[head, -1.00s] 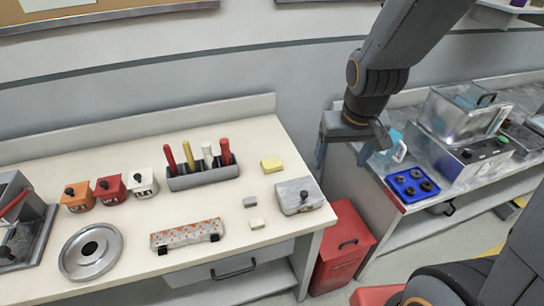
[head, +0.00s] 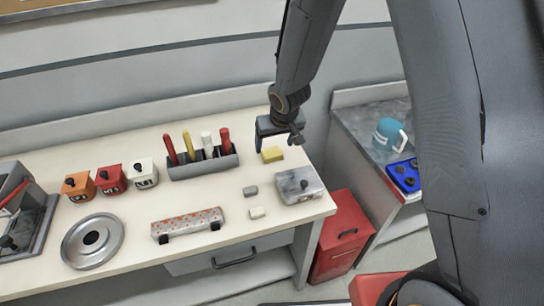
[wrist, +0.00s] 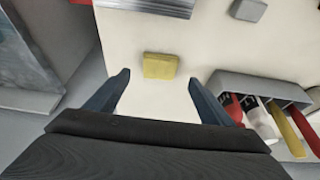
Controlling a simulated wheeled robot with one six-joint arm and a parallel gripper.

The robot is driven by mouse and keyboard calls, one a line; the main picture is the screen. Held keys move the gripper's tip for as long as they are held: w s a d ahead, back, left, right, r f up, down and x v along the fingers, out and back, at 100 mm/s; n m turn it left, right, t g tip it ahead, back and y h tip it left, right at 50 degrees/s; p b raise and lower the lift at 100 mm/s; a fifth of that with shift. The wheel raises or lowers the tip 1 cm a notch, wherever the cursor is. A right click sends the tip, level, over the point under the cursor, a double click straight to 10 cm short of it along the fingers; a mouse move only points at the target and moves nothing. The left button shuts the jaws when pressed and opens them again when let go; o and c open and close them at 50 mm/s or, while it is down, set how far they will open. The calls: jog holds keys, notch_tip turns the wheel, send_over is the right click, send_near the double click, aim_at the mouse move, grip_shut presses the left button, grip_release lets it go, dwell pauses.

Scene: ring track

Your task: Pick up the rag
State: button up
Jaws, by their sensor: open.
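The rag (head: 272,155) is a small yellow block-like pad lying on the cream worktop, near its back right. In the wrist view the rag (wrist: 160,66) lies just beyond and between my fingertips. My gripper (head: 279,142) is open and empty, above and just behind the rag in the head view. In the wrist view both fingers of my gripper (wrist: 158,80) are spread on either side, wider than the rag, and do not appear to touch it.
A grey holder (head: 203,165) with red, yellow and white handles stands left of the rag. A grey metal box (head: 299,186) and small blocks lie in front. A red bin (head: 342,236) stands beside the worktop. A teal mug (head: 388,134) stands on the right counter.

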aim_at(272, 152)
jog(key=shift+b+x, duration=1.95)
jog(key=shift+x, duration=1.15)
jog(key=shift+w+r, duration=0.1)
jog(key=shift+w, duration=0.1)
jog(key=shift+c, duration=0.3)
jog(key=c, duration=1.1)
